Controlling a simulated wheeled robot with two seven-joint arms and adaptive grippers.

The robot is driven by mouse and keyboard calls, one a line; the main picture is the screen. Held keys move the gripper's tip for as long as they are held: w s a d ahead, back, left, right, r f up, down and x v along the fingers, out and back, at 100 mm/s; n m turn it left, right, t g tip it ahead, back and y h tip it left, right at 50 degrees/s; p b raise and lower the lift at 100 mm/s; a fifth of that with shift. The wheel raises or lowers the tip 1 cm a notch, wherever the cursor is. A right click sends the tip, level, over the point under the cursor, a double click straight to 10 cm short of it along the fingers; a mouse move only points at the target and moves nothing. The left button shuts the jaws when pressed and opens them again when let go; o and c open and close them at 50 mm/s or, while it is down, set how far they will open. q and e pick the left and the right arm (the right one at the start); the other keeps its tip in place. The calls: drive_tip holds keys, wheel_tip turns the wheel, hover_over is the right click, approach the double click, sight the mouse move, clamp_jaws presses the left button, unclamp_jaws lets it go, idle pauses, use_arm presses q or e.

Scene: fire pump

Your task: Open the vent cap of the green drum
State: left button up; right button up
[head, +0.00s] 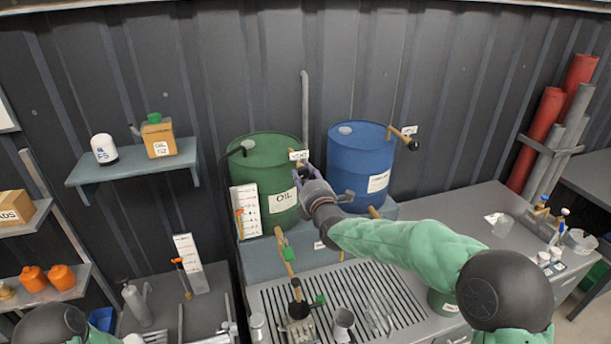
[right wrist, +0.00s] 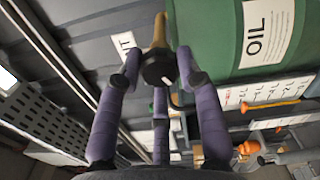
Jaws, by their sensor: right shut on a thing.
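The green drum (head: 262,158), labelled OIL, stands on a grey raised stand at the back; it also shows in the right wrist view (right wrist: 208,35). Its vent cap (right wrist: 158,70) is a black knob on the end of a brass-coloured stem (right wrist: 160,32), beside a small white tag (head: 298,155). My right gripper (head: 304,174) is at the drum's upper right side, its purple fingers shut around the vent cap. In the head view the gripper largely hides the cap. My left gripper is out of view; only part of my left arm shows at bottom left.
A blue drum (head: 362,160) with a similar tagged vent stands close on the right. A slotted drip tray (head: 385,305) with pumps and cups lies in front. A white gauge board (head: 244,212) stands beside the green drum. A shelf (head: 135,165) is at left.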

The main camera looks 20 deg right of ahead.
drive_tip(key=shift+a+f, duration=0.1)
idle(0.5)
drive_tip(key=o, duration=1.1)
drive_tip(key=shift+o, duration=0.2)
drive_tip(key=s, duration=1.2)
drive_tip(key=shift+d, duration=0.2)
